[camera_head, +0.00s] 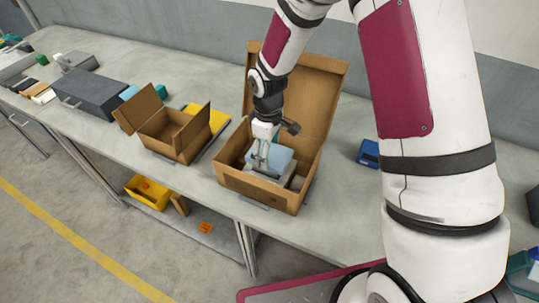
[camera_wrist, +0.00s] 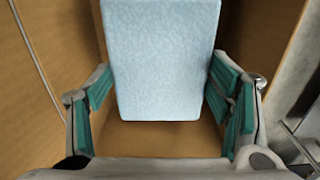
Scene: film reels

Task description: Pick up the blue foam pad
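The light blue foam pad (camera_head: 279,158) is inside the open cardboard box (camera_head: 256,192) in the head view, partly hidden by my gripper. In the wrist view the pad (camera_wrist: 163,60) fills the upper middle, with a speckled face and its near edge showing. My gripper (camera_head: 262,152) reaches down into the box. In the wrist view my gripper (camera_wrist: 160,88) has its green-lined fingers spread wide, one on each side of the pad. The fingertips are close to the pad's side edges; I cannot tell whether they touch.
The box's raised lid (camera_head: 318,95) stands behind my gripper. Grey items lie in the box beside the pad. A smaller open carton (camera_head: 172,138) and a yellow item (camera_head: 212,117) stand to the left. A dark blue object (camera_head: 369,153) lies to the right.

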